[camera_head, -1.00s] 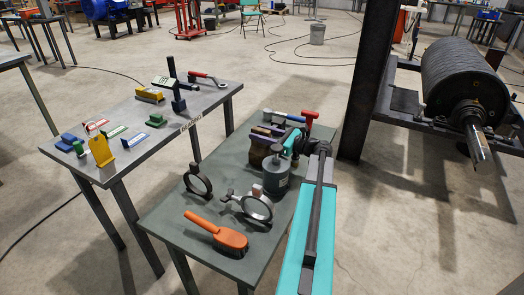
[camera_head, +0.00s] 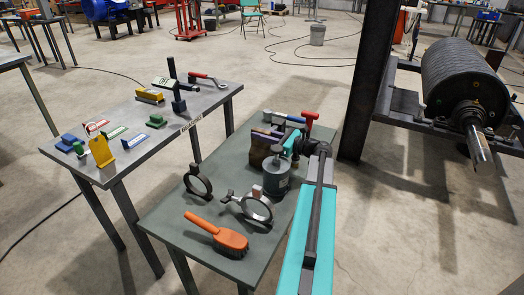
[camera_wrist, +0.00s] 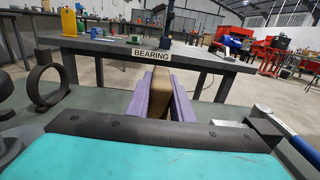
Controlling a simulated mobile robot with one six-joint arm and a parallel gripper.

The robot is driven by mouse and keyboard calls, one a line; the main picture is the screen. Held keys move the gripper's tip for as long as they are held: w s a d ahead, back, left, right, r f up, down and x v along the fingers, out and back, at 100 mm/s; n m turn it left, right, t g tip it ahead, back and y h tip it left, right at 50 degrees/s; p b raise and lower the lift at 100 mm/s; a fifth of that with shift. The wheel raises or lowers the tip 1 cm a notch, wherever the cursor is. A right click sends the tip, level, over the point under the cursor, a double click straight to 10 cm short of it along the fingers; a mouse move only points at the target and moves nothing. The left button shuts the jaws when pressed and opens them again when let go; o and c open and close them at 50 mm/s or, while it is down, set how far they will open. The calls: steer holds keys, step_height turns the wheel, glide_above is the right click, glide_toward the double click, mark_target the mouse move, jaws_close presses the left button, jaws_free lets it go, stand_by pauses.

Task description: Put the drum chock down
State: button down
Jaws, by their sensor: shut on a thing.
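The drum chock, a brown wooden block (camera_head: 259,153), is at the middle of the green-grey table (camera_head: 182,243), left of a grey canister. My gripper (camera_head: 266,135) has purple fingers and is shut on the chock. In the wrist view the chock (camera_wrist: 160,94) stands between the two purple fingers (camera_wrist: 160,100). In the head view the chock is low over the tabletop. I cannot tell whether its underside touches the table, as the canister and fingers hide part of it.
A second table (camera_head: 112,167) labelled BEARING stands to the left. The drum (camera_head: 462,78) is at right.

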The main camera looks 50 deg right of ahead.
steer(key=shift+r, duration=0.15)
steer(key=shift+r+p, duration=0.75)
steer(key=shift+r, duration=4.15)
